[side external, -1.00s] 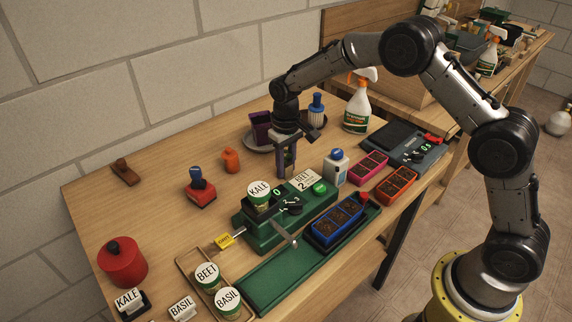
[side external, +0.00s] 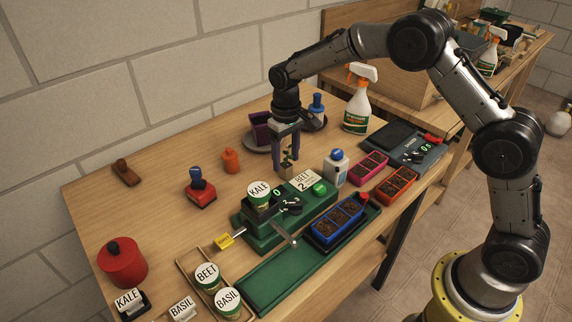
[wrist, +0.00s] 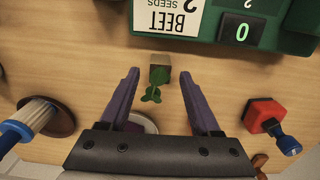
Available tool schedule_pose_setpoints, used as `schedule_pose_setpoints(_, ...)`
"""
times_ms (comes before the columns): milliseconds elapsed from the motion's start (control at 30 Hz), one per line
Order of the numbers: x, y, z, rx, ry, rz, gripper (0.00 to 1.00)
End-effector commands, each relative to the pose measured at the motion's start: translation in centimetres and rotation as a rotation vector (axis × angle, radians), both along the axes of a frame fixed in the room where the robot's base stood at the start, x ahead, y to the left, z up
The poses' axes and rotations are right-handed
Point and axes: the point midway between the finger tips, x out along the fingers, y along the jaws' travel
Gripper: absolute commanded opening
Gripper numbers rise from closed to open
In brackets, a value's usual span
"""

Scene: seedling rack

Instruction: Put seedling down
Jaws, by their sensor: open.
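The seedling (side external: 287,167) stands upright on the wooden table behind the green seeder machine, a small green plant in a brown block. In the wrist view the seedling (wrist: 157,78) sits between the ends of my fingers, with a gap on each side. My gripper (side external: 286,165) is open around it, pointing down, and it also shows in the wrist view (wrist: 160,76). The fingers do not appear to touch the block.
The green machine (side external: 242,219) with a kale pot and a beet card stands just in front. A white bottle (side external: 336,168) stands to the right. A plate (side external: 258,147) with a purple pot and a blue brush lie behind.

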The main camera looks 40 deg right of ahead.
Motion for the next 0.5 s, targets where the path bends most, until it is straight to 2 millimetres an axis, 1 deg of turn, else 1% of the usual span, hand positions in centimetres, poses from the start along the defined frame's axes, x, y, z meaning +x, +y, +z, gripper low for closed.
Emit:
schedule_pose_setpoints(33, 0.2, 0.0, 1.3, 0.001, -0.007, 0.000, 0.64)
schedule_pose_setpoints(100, 0.1, 0.0, 2.8, 0.001, -0.006, 0.000, 0.64)
schedule_pose_setpoints(300, 0.1, 0.0, 6.5, 0.000, -0.004, 0.000, 0.64)
schedule_pose_setpoints(400, 0.1, 0.0, 7.8, 0.000, -0.003, 0.000, 0.64)
schedule_pose_setpoints(500, 0.0, 0.0, 8.6, 0.000, -0.002, 0.000, 0.64)
